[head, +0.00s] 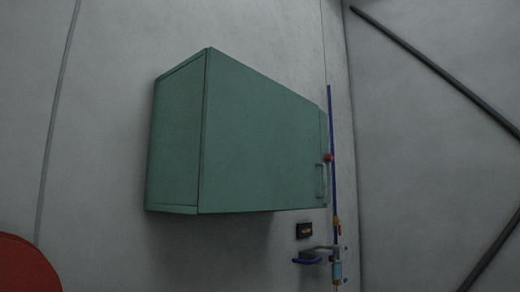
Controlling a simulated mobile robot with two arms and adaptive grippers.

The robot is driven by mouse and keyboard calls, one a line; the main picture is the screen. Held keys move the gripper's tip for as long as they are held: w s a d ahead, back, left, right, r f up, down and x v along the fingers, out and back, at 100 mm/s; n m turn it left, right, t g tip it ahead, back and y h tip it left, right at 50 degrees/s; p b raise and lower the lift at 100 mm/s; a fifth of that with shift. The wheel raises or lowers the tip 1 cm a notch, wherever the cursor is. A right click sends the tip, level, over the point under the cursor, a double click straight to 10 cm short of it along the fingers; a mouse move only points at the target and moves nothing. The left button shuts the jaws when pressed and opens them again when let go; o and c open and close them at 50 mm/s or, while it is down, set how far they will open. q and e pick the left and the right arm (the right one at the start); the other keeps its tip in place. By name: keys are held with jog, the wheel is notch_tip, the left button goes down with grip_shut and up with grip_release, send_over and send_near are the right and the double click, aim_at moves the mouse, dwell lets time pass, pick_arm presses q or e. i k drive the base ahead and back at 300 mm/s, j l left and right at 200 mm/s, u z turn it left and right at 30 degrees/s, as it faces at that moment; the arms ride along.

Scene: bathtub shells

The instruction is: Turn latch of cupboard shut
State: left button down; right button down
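A green cupboard (258,145) hangs on the grey wall in the middle of the head view. Its front door looks flush with the box. A small green handle or latch (320,181) shows near the right edge of the front. At this size I cannot tell how the latch is turned. Neither of my grippers shows in this view.
A vertical blue pole (331,140) with an orange-red knob (328,158) stands just right of the cupboard. A small dark box (304,230) and a bracket (318,254) are below. A red rounded thing (22,265) is at the lower left. Dark bars (440,70) cross the right wall.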

aim_at(329, 158)
jog(key=k+l+u, duration=0.15)
jog(key=l, duration=0.25)
jog(key=k+l+u, duration=0.1)
jog(key=l, duration=0.3)
jog(key=k+l+u, duration=0.15)
jog(key=l, duration=0.25)
jog(key=k+l+u, duration=0.15)
jog(key=l, duration=0.2)
jog(key=k+l+u, duration=0.1)
jog(key=k+l, duration=0.15)
jog(key=i+l+z, duration=0.15)
jog(key=i, duration=0.4)
jog(key=i+l+z, duration=0.15)
jog(key=i, duration=0.4)
jog(key=i+l+z, duration=0.15)
jog(key=i, duration=0.45)
